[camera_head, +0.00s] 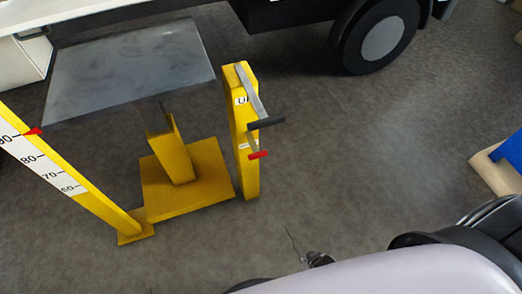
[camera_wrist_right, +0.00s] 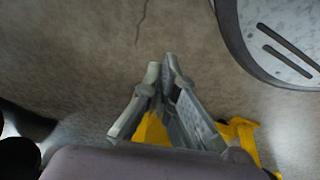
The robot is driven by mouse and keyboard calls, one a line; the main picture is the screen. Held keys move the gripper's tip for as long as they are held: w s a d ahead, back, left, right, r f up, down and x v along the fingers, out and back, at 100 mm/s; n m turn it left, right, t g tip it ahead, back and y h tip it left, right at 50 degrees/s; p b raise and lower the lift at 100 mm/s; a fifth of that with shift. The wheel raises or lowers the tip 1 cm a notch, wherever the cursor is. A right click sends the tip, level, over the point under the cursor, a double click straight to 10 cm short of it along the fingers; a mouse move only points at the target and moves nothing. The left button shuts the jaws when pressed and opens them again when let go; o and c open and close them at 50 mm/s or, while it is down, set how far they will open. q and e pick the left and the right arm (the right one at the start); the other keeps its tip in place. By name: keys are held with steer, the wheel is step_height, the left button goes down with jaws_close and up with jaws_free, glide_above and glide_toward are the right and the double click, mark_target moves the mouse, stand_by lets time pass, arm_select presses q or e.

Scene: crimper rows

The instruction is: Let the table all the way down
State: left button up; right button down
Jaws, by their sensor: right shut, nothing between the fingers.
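The lift table's grey top (camera_head: 130,70) stands raised on a yellow column (camera_head: 168,148) over a yellow base plate (camera_head: 205,182). A red pointer (camera_head: 33,131) sits by the 90 mark of the white scale (camera_head: 45,165) on a slanting yellow bar. To the right, a yellow post (camera_head: 240,165) carries a grey lever (camera_head: 251,92) with a black grip (camera_head: 266,123), and a red-ended part (camera_head: 257,155) below. A label beginning with U shows near the lever. My right gripper (camera_head: 318,259) is shut and empty, apart from the post; it also shows in the right wrist view (camera_wrist_right: 166,62). My left gripper is out of view.
A dark vehicle with a wheel (camera_head: 381,38) stands at the back. A blue and tan object (camera_head: 500,165) lies at the right edge. The grey floor (camera_head: 350,160) between the post and that object is clear.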

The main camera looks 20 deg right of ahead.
steer(key=w+r+t, duration=0.2)
steer(key=w+r, duration=0.7)
steer(key=w, duration=0.4)
steer(key=w+a+r+t, duration=0.2)
steer(key=w+r, duration=0.2)
steer(key=r, duration=0.5)
steer(key=w+a+r+m+t+b, duration=0.1)
steer(key=w+r, duration=0.3)
steer(key=r, duration=0.6)
steer(key=w+a+r+t, duration=0.2)
steer(key=w+r, duration=0.3)
steer(key=r, duration=0.4)
steer(key=shift+a+r+m+t, duration=0.3)
steer(key=shift+a+m, duration=0.1)
steer(key=shift+a, duration=0.15)
steer(key=shift+w+f, duration=0.1)
steer(key=b, duration=0.2)
glide_toward(253, 144)
steer(key=w, duration=0.2)
steer(key=shift+d+f, duration=0.4)
steer(key=shift+f, duration=0.4)
